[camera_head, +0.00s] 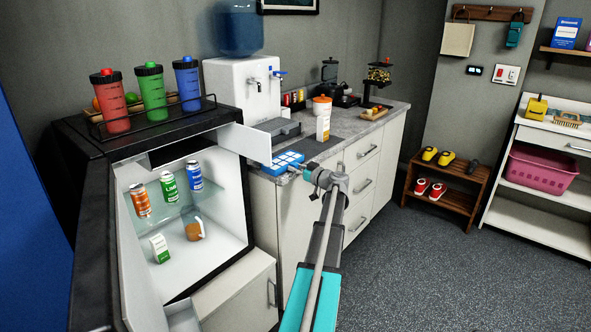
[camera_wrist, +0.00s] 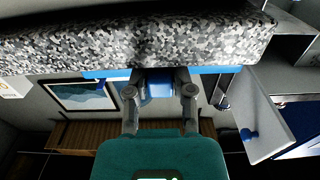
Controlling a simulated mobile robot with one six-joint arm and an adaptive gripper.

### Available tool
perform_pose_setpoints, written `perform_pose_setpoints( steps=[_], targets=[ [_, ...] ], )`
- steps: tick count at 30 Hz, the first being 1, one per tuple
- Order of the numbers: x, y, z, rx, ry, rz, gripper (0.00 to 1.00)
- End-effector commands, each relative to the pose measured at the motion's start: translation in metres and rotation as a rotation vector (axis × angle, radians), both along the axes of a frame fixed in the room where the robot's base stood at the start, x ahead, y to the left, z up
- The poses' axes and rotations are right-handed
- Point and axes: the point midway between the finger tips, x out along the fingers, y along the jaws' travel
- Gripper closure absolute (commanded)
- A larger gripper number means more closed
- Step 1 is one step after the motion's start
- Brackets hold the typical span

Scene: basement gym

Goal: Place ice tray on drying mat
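The ice tray (camera_head: 283,162) is blue with pale cube cells. It lies at the near left front edge of the grey speckled counter. My gripper (camera_head: 309,171) is at the tray's right-hand end, very close to it. In the wrist view, the tray's thin blue edge (camera_wrist: 105,74) runs along the speckled counter edge. My gripper (camera_wrist: 161,80) shows there with its fingers apart and the tips at that edge. Blue shows between the fingers; I cannot tell whether it is tray or background. The drying mat (camera_head: 308,148) looks like the flat dark patch on the counter behind the tray.
Bare floor (camera_head: 450,270) is at right.

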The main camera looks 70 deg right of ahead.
Motion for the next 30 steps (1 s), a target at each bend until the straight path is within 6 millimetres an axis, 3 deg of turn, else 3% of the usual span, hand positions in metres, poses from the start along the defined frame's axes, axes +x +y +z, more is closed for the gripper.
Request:
perform_pose_setpoints(
  steps=[1, 5, 21, 30],
  targets=[
    [0.0, 0.0, 0.0, 0.0, 0.0, 0.0, 0.58],
    [0.0, 0.0, 0.0, 0.0, 0.0, 0.0, 0.35],
    [-0.001, 0.0, 0.004, 0.0, 0.0, -0.001, 0.35],
    [-0.033, 0.01, 0.003, 0.0, 0.0, -0.004, 0.35]
  ],
)
